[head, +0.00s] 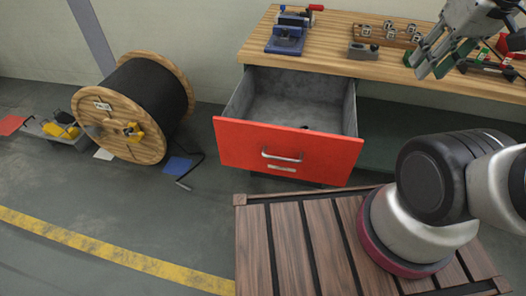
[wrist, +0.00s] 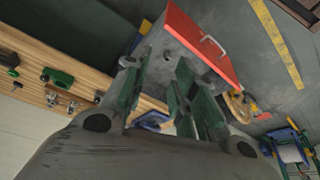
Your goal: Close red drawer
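The red drawer (head: 287,152) is pulled well out from under the wooden workbench, and its grey interior shows, with a small dark item near the front. A metal bar handle (head: 282,157) sits on its red front. In the wrist view the red front (wrist: 204,46) and the handle (wrist: 213,46) are at the top, beyond the fingers. My gripper (head: 432,62) is over the bench to the right of the drawer, apart from it. In the wrist view its fingers (wrist: 168,85) are spread with nothing held between them.
The workbench (head: 340,58) carries a blue vise (head: 287,36) and a block with several metal pieces (head: 384,36). A large cable spool (head: 140,105) stands on the floor at left. A slatted wooden surface (head: 300,245) lies in front of the drawer.

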